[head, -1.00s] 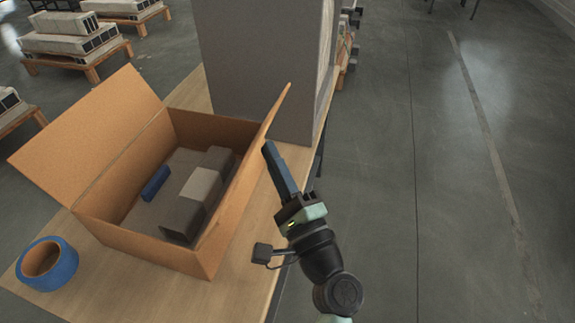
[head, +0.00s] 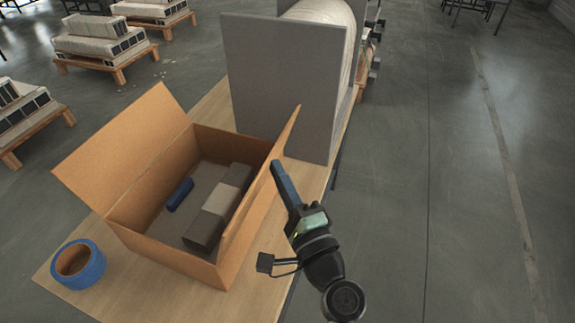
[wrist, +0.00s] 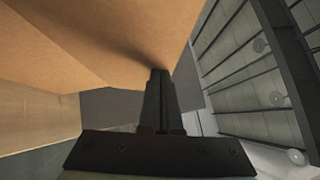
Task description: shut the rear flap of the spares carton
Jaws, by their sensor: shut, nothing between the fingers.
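The open spares carton (head: 170,245) stands on the wooden bench. Its left flap (head: 125,147) leans outward, wide open. Its right flap (head: 263,190) stands up steeply, tilted a little outward. I cannot tell from the views which one is called the rear flap. My gripper (head: 276,165) is shut and empty, on the outer side of the right flap, close to its upper part. In the wrist view, the shut fingertips (wrist: 160,74) lie at a cardboard surface (wrist: 110,40) that fills the upper left. Whether they touch it is unclear.
Inside the carton lie a blue item (head: 180,194) and grey blocks (head: 215,208). A roll of blue tape (head: 92,272) sits on the bench (head: 185,300) at the carton's left. A tall grey panel (head: 280,85) stands behind the carton. Open floor (head: 400,220) lies to the right.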

